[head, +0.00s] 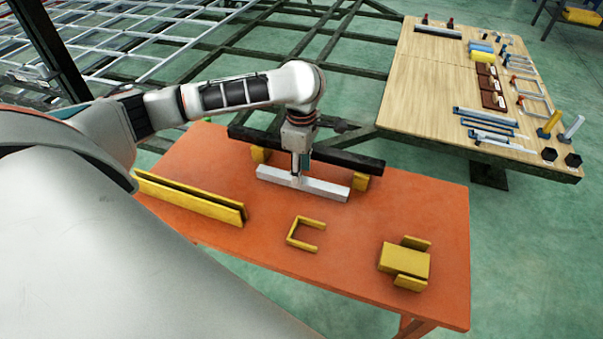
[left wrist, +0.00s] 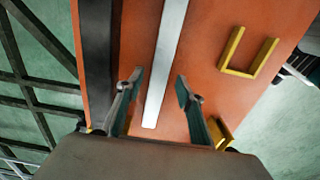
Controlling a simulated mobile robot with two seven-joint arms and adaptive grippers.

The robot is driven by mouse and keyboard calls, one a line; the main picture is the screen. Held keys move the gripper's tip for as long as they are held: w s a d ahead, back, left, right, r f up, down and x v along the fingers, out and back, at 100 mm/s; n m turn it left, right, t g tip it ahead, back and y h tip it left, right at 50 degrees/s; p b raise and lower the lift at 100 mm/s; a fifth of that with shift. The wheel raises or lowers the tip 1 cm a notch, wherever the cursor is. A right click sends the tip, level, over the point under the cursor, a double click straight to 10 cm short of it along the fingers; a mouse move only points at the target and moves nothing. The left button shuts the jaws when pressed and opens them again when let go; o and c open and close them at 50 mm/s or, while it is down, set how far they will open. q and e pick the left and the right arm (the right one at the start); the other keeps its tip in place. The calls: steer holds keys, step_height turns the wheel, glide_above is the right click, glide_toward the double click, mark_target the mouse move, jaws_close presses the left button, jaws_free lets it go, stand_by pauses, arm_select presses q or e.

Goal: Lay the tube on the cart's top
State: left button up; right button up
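The tube (head: 325,188), a pale silver square bar, lies along the middle of the orange cart's top (head: 340,255), and it also shows in the left wrist view (left wrist: 165,60). Whether its whole underside touches the top is hidden. My left gripper (head: 299,172) points down at the tube's middle. In the left wrist view the fingers (left wrist: 158,82) stand apart, with the tube between them and a gap on each side. My right gripper is in neither view.
A black beam (head: 345,159) rests on yellow blocks (head: 361,181) behind the tube. A long yellow rail (head: 190,198), a yellow U-shaped bracket (head: 305,233) and a yellow block fixture (head: 404,262) are on the cart. A wooden table (head: 430,90) with parts stands at back right.

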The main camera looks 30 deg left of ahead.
arm_select(q)
step_height(320, 180, up, 10)
steer(key=p, duration=0.1)
steer(key=shift+p, duration=0.35)
stand_by(0.3)
